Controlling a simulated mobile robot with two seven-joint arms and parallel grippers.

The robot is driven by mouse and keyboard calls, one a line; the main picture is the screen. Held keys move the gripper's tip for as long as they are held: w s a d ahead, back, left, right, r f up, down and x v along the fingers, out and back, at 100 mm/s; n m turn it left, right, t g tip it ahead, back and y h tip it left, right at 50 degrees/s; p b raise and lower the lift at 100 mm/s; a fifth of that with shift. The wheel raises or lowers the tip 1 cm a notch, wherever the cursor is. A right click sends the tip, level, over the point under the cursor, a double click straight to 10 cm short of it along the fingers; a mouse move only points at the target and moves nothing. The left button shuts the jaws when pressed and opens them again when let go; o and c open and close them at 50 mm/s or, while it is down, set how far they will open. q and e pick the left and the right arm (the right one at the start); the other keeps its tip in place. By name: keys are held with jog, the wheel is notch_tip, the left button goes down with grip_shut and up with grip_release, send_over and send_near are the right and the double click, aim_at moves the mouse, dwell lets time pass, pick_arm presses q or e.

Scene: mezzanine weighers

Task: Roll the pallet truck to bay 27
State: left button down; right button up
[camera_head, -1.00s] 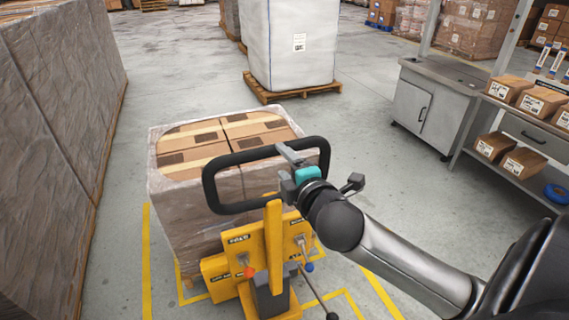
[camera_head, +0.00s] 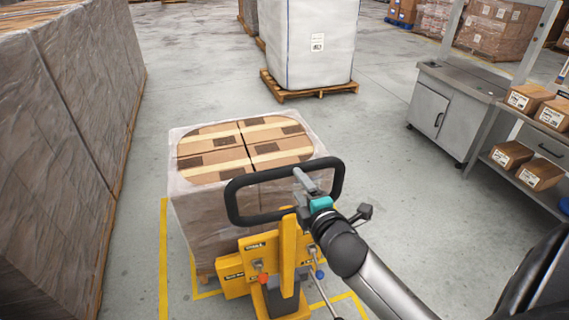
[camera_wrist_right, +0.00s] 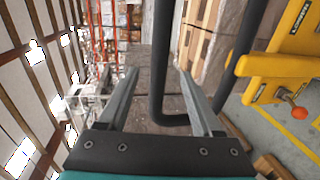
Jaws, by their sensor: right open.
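The yellow pallet truck (camera_head: 287,255) stands in front of me with its black loop handle (camera_head: 235,203) upright towards me. It is at a pallet load of cartons (camera_head: 240,150) wrapped in clear film. My right gripper (camera_head: 307,183) is at the right part of the handle loop. In the right wrist view, its two fingers (camera_wrist_right: 158,88) are apart, with the black handle bar (camera_wrist_right: 162,50) between them. The truck's forks are hidden by the load. My left gripper is out of view. No bay number is readable.
Yellow floor lines (camera_head: 163,260) run beside the load. A tall wrapped stack (camera_head: 60,130) stands close on the left. A white bulk bag (camera_head: 310,45) on a wooden pallet (camera_head: 310,91) stands behind. A grey cabinet (camera_head: 445,112) and carton shelves are right. Open floor lies between.

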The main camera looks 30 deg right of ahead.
jog(key=x, duration=1.1)
jog(key=shift+w, duration=0.3)
jog(key=shift+f, duration=0.1)
grip_shut()
dwell(1.0)
